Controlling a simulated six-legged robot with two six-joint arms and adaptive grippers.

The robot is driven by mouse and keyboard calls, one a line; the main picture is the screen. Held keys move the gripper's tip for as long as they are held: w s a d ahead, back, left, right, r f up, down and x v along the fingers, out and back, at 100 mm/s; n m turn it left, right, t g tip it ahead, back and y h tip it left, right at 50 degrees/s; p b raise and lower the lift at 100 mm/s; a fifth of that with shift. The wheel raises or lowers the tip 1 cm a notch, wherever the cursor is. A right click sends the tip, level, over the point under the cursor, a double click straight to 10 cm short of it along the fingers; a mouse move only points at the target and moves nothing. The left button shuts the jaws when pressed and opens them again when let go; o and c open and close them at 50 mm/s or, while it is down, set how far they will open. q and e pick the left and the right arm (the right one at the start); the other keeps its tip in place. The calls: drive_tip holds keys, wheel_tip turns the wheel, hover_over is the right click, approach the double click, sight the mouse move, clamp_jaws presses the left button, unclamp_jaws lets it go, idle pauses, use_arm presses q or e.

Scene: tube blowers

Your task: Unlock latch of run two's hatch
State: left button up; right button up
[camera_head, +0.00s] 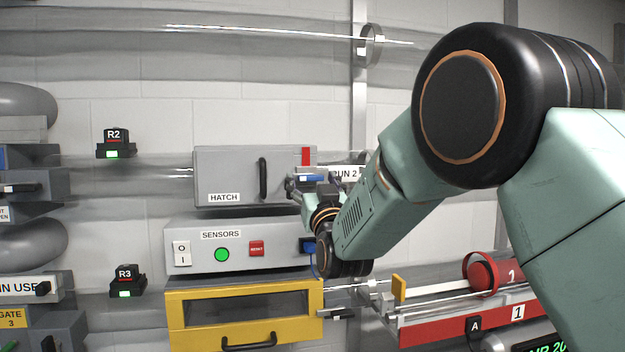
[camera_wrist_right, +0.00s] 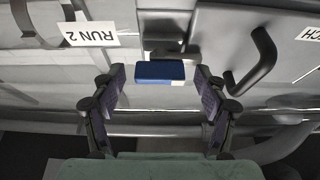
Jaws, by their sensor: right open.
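The hatch (camera_head: 228,172) is a grey box front with a black vertical handle (camera_head: 263,178) and a HATCH label, beside the RUN 2 label (camera_head: 347,173). Its blue latch (camera_head: 311,178) is at the hatch's right edge, below a red mark (camera_head: 306,157). My right gripper (camera_head: 300,184) is at the latch and partly covers it. In the right wrist view the blue latch (camera_wrist_right: 160,71) lies between the fingertips of the open right gripper (camera_wrist_right: 160,78), with a gap on each side. The black handle (camera_wrist_right: 251,64) is right of the fingers there. My left gripper is not in view.
Below the hatch is a SENSORS box (camera_head: 205,258) with a green light and a red button. A yellow drawer (camera_head: 190,291) is beneath it. Indicator boxes R2 (camera_head: 115,148) and R3 (camera_head: 126,287) are at left. A red-and-white rail (camera_head: 440,324) runs at lower right.

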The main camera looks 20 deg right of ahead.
drive_tip(key=c, duration=1.2)
drive_tip(key=shift+o, duration=0.2)
drive_tip(key=shift+f, duration=0.1)
